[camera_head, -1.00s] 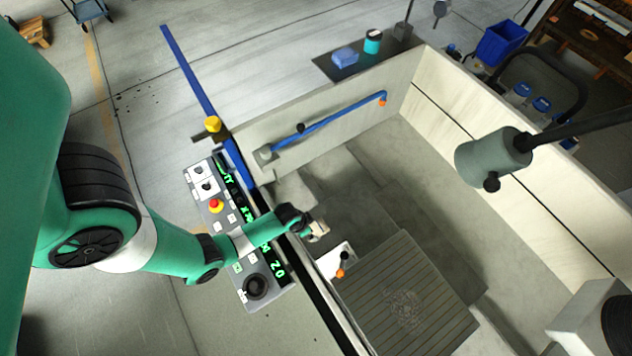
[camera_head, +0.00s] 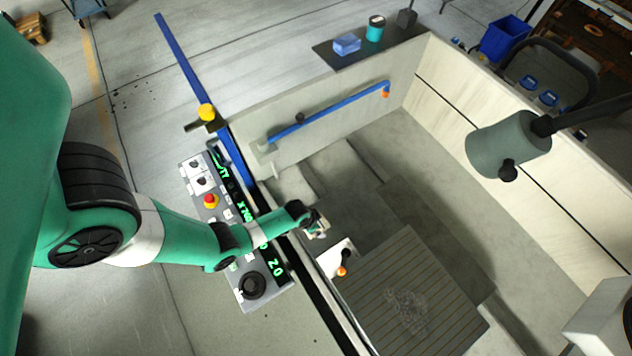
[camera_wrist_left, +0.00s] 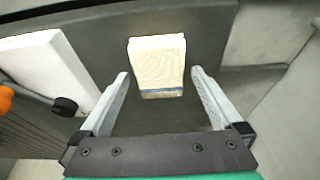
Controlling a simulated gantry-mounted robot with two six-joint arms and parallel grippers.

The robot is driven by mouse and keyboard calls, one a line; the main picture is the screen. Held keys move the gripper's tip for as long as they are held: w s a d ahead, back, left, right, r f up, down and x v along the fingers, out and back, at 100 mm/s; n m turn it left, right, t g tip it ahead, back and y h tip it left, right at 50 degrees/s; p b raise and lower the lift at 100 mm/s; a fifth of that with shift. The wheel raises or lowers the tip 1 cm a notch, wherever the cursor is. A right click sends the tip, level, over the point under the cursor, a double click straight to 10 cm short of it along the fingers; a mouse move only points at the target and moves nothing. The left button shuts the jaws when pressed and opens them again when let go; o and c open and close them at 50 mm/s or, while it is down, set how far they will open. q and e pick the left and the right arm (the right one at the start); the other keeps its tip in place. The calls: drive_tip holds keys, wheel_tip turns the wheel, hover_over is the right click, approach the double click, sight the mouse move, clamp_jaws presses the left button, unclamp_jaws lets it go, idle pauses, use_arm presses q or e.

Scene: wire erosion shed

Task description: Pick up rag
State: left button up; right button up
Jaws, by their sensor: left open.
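A cream, folded rag (camera_wrist_left: 157,62) with a blue stripe near its near edge lies on a dark grey surface in the left wrist view. My left gripper (camera_wrist_left: 160,76) is open, its two fingertips on either side of the rag's near part, with a gap on each side. In the head view my left gripper (camera_head: 317,224) is over the near edge of the pale-walled tank (camera_head: 420,150). A small pale thing shows at its tips there, too small to tell apart from the fingers. My right gripper is not in view.
A white block (camera_wrist_left: 50,68) and an orange-tipped lever (camera_wrist_left: 8,98) are left of the gripper. A slatted plate (camera_head: 405,295) is in the tank. The control panel (camera_head: 232,240) lies under my forearm. A blue folded item (camera_head: 346,44) sits on the far shelf.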

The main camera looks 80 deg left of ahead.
use_arm(q)
drive_tip(key=shift+f, duration=0.3)
drive_tip(key=c, duration=1.4)
wheel_tip(320, 180, up, 11)
drive_tip(key=p, duration=0.8)
drive_tip(key=shift+f, duration=0.1)
drive_tip(key=shift+f, duration=0.1)
